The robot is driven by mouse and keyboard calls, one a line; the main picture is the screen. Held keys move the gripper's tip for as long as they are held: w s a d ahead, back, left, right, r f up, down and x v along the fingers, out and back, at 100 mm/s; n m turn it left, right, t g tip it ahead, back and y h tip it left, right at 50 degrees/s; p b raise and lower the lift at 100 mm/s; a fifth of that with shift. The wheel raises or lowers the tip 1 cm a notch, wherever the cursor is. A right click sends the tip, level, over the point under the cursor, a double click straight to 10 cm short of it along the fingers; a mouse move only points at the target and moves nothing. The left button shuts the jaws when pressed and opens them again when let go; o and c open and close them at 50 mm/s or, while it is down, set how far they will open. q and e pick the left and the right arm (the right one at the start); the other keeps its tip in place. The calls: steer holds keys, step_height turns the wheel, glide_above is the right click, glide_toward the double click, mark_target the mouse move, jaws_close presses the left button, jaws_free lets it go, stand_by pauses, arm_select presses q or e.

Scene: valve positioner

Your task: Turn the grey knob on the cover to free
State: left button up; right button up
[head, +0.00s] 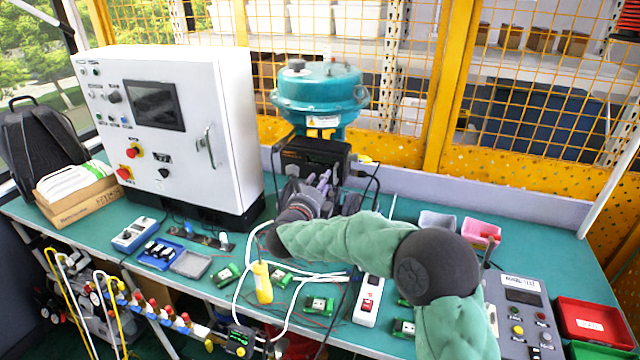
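The valve positioner is a black box (316,152) mounted below the teal actuator (319,92) at the back middle of the bench. My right arm reaches in from the lower right, and my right gripper (325,181) is right in front of the positioner's lower front. Its fingers point toward the box and overlap it in the picture. I cannot tell whether they touch it or how far they are open. The grey knob on the cover cannot be made out; the gripper hides part of the positioner. My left gripper is not in view.
A white control cabinet (225,120) stands left of the positioner. Small green terminal boards, a yellow-handled tool (262,283) and a white cable lie in front. A grey test box (520,315) and red tray (592,322) are at right. The bench's back right is fairly clear.

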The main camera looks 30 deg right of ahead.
jaws_close()
steer(key=shift+n, duration=0.4)
steer(key=n+p, duration=1.1)
steer(key=n, duration=0.6)
steer(key=shift+f, duration=0.1)
steer(key=shift+n, duration=0.3)
steer(key=shift+f, duration=0.1)
